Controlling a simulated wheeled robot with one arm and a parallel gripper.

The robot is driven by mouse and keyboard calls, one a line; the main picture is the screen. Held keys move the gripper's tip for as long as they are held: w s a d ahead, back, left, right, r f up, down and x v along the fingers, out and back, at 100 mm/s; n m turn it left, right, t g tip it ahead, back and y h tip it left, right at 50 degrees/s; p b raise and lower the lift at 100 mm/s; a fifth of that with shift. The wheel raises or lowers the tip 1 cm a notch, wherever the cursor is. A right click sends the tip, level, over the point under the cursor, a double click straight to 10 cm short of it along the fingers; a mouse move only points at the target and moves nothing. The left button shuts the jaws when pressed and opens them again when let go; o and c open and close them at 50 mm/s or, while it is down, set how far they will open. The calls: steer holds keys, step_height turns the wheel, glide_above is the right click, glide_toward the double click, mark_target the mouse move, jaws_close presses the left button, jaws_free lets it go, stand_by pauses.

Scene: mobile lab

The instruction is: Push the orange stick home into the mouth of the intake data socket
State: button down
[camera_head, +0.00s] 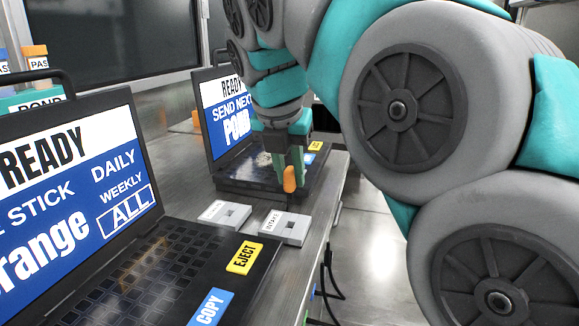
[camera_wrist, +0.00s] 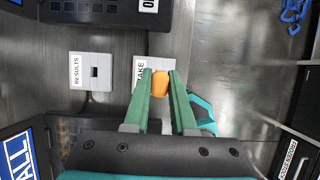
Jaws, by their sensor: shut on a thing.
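The orange stick (camera_head: 289,181) is held upright between the fingertips of my gripper (camera_head: 291,163). In the wrist view the stick (camera_wrist: 160,85) sits between the two green fingers of my gripper (camera_wrist: 160,91). The intake data socket (camera_head: 285,228) is a pale grey block on the metal bench, labelled INTAKE. In the head view the stick appears above its far side, with a gap below it. In the wrist view the stick and fingers cover most of the socket (camera_wrist: 141,66), and its mouth is hidden there.
A similar socket (camera_head: 225,214) labelled RESULTS (camera_wrist: 75,72) stands left of the intake one. A near laptop (camera_head: 160,262) shows READY and has EJECT and COPY keys. A far laptop (camera_head: 215,115) stands behind my gripper. The bench edge (camera_head: 327,232) is close on the right.

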mark_target(289, 191)
steer(key=shift+f, duration=2.3)
steer(key=shift+f, duration=1.35)
steer(key=c, duration=0.7)
jaws_free()
steer(key=shift+o, duration=0.2)
steer(key=shift+r, duration=0.2)
steer(key=v, duration=0.7)
steer(key=shift+r, duration=0.25)
steer(key=shift+s, duration=0.2)
